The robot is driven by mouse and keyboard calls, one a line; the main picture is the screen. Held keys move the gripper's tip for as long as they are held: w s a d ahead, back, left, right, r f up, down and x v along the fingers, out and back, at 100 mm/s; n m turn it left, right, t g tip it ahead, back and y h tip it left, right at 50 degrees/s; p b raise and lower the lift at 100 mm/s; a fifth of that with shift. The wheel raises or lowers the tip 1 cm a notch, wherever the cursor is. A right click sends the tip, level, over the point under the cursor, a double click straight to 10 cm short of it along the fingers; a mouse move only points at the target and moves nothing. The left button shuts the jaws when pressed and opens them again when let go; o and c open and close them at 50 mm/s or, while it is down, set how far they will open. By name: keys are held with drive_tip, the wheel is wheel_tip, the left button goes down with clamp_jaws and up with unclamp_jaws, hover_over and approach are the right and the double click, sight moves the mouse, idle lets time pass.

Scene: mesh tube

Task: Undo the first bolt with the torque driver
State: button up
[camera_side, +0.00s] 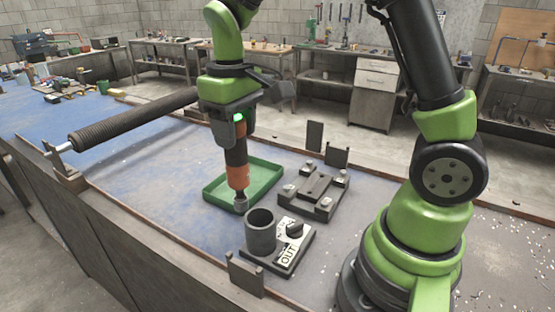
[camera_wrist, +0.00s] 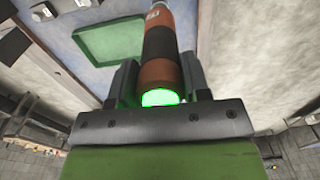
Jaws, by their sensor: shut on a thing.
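My gripper (camera_side: 237,128) is shut on the torque driver (camera_side: 237,160), a black and orange tool with a green light at its top. The driver points down, with its grey socket tip at the bottom. In the side view the tip shows against the front corner of the green tray, left of the bolted block; its exact height is unclear. In the wrist view the driver (camera_wrist: 160,45) sits between both fingers. The dark block (camera_side: 313,190) has several silver bolt heads (camera_side: 326,203) at its corners. I cannot tell which bolt is first. The tip is apart from them.
The green tray (camera_side: 215,193) looks empty. A grey cup-like holder (camera_side: 260,235) stands on a base with a knob and an "OUT" label (camera_side: 289,255). A ribbed dark tube (camera_side: 135,122) lies on supports at left. Small upright plates stand behind the block.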

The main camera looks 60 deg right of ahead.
wheel_tip(320, 180, up, 8)
drive_tip(key=s+d+m, duration=0.3)
drive_tip(key=s+d, duration=1)
drive_tip(key=d, duration=0.2)
wheel_tip(320, 180, down, 12)
drive_tip(key=shift+w+a, duration=0.3)
drive_tip(key=shift+w, duration=0.05)
drive_tip(key=shift+f, duration=0.5)
idle(1.8)
drive_tip(key=shift+r, duration=0.3)
idle(0.8)
wheel_tip(320, 180, up, 6)
idle(1.0)
idle(0.6)
